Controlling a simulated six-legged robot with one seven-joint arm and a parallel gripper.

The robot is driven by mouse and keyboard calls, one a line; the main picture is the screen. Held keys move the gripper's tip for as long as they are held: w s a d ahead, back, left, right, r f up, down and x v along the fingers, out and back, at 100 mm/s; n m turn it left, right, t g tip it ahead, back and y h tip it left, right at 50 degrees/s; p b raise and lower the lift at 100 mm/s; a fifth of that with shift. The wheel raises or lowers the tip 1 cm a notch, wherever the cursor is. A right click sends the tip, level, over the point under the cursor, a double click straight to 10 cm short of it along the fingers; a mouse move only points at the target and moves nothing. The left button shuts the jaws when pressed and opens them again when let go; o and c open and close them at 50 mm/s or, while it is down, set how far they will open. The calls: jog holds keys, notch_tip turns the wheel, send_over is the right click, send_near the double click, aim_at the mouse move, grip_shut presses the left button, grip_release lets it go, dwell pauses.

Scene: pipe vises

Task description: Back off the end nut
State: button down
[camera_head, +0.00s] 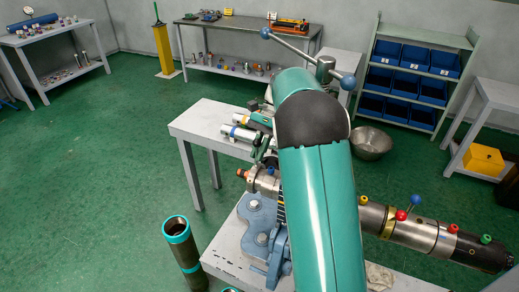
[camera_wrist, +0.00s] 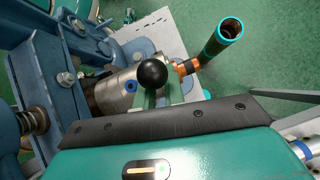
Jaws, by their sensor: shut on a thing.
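A steel cylinder (camera_wrist: 115,91) lies by the blue vise in the wrist view. A green handle (camera_wrist: 148,99) with a black ball knob (camera_wrist: 152,73) crosses its end. Beyond it is a copper-orange end fitting (camera_wrist: 188,67), which may be the end nut. It also shows in the head view (camera_head: 241,173). My gripper's teal body and black front plate (camera_wrist: 165,121) fill the lower wrist view. The fingers are mostly hidden; the gripper appears shut on the green handle. In the head view my arm hides much of the work.
The blue vise (camera_head: 252,222) stands on a grey table. A dark pipe (camera_head: 184,251) with teal bands stands on the floor at left. A long pipe assembly (camera_head: 430,234) with coloured knobs extends right. A metal bowl (camera_head: 371,144) is behind. Green floor is open at left.

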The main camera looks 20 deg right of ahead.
jog(key=shift+a+f, duration=0.2)
jog(key=shift+a, duration=0.15)
jog(key=c, duration=1.5)
grip_release()
jog(key=shift+d, duration=0.2)
jog(key=shift+r, duration=0.1)
